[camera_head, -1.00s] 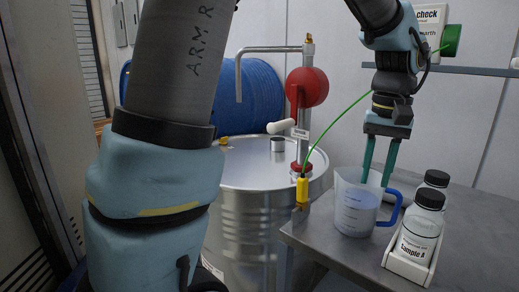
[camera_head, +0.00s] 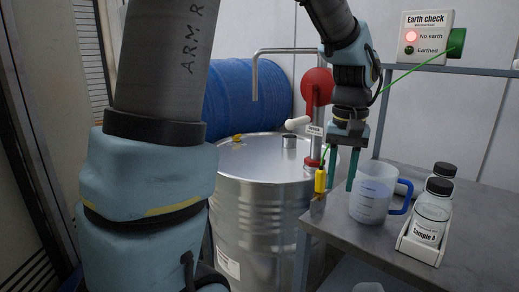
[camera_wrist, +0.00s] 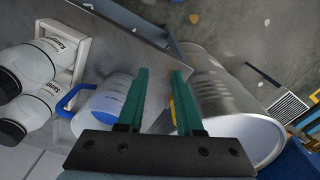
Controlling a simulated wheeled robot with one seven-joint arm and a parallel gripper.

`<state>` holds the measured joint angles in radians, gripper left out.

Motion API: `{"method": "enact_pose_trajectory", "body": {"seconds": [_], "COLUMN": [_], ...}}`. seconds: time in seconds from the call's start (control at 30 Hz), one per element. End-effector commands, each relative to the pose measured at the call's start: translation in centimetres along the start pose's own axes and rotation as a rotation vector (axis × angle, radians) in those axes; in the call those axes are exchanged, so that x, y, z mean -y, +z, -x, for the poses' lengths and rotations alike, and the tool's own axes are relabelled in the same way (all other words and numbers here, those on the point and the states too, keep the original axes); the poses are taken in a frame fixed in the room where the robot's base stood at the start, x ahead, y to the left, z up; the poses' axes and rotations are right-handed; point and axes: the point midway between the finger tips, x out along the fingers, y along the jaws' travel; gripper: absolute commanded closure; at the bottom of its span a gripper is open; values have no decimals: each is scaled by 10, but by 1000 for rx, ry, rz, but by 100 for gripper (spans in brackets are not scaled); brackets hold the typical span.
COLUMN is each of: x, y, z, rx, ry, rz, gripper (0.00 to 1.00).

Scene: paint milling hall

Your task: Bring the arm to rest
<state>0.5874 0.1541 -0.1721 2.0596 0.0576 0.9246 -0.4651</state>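My gripper (camera_head: 341,187) hangs with its two green fingers pointing down, beside the left side of the measuring jug, near the table's corner. In the wrist view its fingers (camera_wrist: 161,72) are apart with no object held between them. The yellow clamp (camera_head: 320,181), on a green cable, is at the table corner just left of the fingers. In the wrist view a bit of yellow (camera_wrist: 173,112) shows by the right finger, partly hidden. I cannot tell whether the fingers touch the clamp or jug.
The jug (camera_head: 371,203) with a blue handle and a white rack (camera_head: 421,250) of sample bottles stand on the grey table (camera_head: 477,250). A steel drum (camera_head: 255,225) with a red pump (camera_head: 317,86) stands left. The earth check box (camera_head: 425,38) has its red "No earth" lamp lit.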

Motion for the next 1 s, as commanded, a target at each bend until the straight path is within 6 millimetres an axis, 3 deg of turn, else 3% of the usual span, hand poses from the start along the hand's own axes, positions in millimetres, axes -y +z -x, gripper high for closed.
{"method": "enact_pose_trajectory", "body": {"seconds": [0.27,0.4,0.5,0.7,1.0], "x": [97,163,198,226,226], "y": [10,36,60,83,84], "z": [-34,-58,-71,-83,-83], "rx": [-36,-72,-97,-122,-123], "ry": [14,15,11,2,1], "rz": [89,157,198,230,230], "gripper": [65,65,65,65,65]}}
